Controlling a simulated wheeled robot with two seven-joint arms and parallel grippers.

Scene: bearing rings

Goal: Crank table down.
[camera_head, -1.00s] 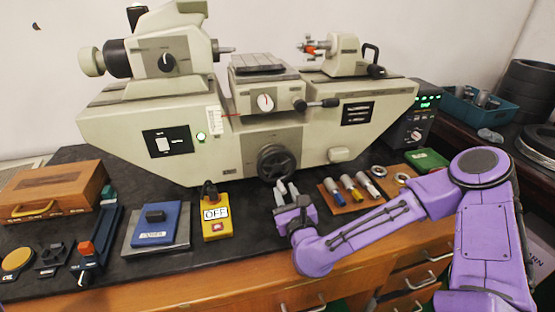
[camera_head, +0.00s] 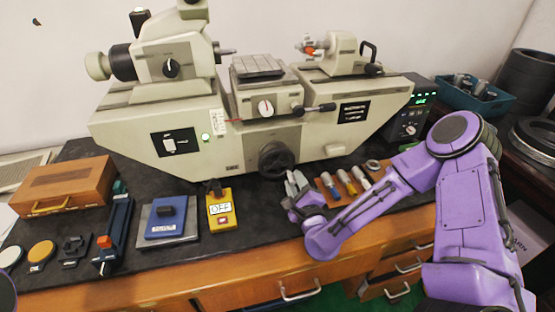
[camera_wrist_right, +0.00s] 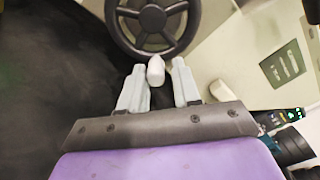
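The grey-green machine carries a small flat table (camera_head: 258,67) at its middle, with a round dial below it. A red pointer crosses the scale (camera_head: 218,122) left of the dial. The black handwheel (camera_head: 276,158) is on the machine's front; its rim and spokes also show in the right wrist view (camera_wrist_right: 152,22). A pale handle knob (camera_wrist_right: 156,70) stands out from the wheel's lower rim. My right gripper (camera_head: 292,180) is just below the wheel. In the right wrist view its open fingers (camera_wrist_right: 158,82) have the knob between their tips, with gaps on both sides. My left gripper is out of view.
A yellow OFF switch box (camera_head: 221,208) and a blue block (camera_head: 166,218) lie left of my right gripper. Pin-like tools (camera_head: 344,182) lie close on its right. A wooden case (camera_head: 65,187) is at left. The dark bench has a wooden front edge.

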